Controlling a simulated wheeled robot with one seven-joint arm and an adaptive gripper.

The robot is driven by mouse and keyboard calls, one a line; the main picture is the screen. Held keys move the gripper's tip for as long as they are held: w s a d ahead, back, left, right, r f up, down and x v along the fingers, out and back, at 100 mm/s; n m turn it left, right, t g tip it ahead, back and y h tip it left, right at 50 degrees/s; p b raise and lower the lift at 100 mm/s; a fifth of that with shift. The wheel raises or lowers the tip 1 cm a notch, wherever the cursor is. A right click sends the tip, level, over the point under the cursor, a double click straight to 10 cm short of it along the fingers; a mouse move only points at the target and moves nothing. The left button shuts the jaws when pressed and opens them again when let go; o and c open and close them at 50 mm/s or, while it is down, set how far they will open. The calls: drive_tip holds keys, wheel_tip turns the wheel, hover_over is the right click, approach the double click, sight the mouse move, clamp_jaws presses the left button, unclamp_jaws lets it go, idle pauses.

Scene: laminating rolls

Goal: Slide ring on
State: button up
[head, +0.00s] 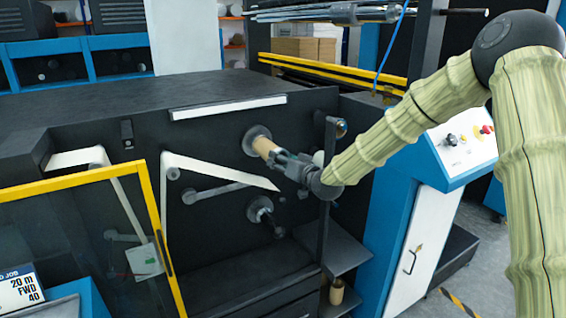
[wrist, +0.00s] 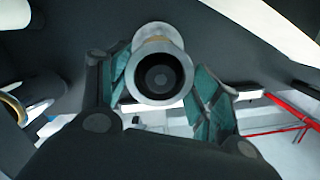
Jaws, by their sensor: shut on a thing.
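A tan cardboard core (head: 264,147) sits on the upper spindle, in front of a round grey flange (head: 253,134) on the dark machine face. My gripper (head: 284,160) is at the outer end of that core. In the wrist view a pale grey ring (wrist: 132,84) lies between the two green-padded fingers of my gripper (wrist: 160,88), with a dark round centre inside it. The fingers are shut on the ring. A strip of tan core shows just behind it. I cannot tell how far the ring is over the spindle end.
A second spindle (head: 261,211) sticks out below. A white web strip (head: 220,170) hangs to the left of my gripper. A yellow-framed guard door (head: 90,235) stands at the front left. A dark upright post (head: 326,190) is close to my wrist, with a blue console (head: 440,160) farther right.

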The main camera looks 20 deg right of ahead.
drive_tip(key=o, duration=1.3)
drive_tip(key=shift+o, duration=0.2)
drive_tip(key=shift+s, duration=0.15)
drive_tip(key=v, duration=1.2)
drive_tip(key=s+a+f+g+h, duration=0.1)
drive_tip(key=s+a+f+g, duration=0.15)
drive_tip(key=s+f, duration=0.7)
drive_tip(key=s+a+f+g+h, duration=0.1)
drive_tip(key=s+f+g, duration=0.25)
drive_tip(key=f, duration=1.05)
drive_tip(key=s+a+f+g, duration=0.25)
drive_tip(key=s+f, duration=0.45)
drive_tip(key=f, duration=0.5)
drive_tip(key=s+f+g+h, duration=0.1)
drive_tip(key=s+f+g, duration=0.2)
drive_tip(key=s+f, duration=0.4)
drive_tip(key=s+f+g+h, duration=0.2)
drive_tip(key=s+f+g, duration=0.2)
drive_tip(key=s, duration=1.9)
wheel_tip(320, 180, down, 3)
drive_tip(key=shift+d+f+n, duration=0.2)
drive_tip(key=shift+d+n, duration=0.2)
drive_tip(key=shift+d, duration=0.05)
drive_tip(key=shift+g, duration=0.25)
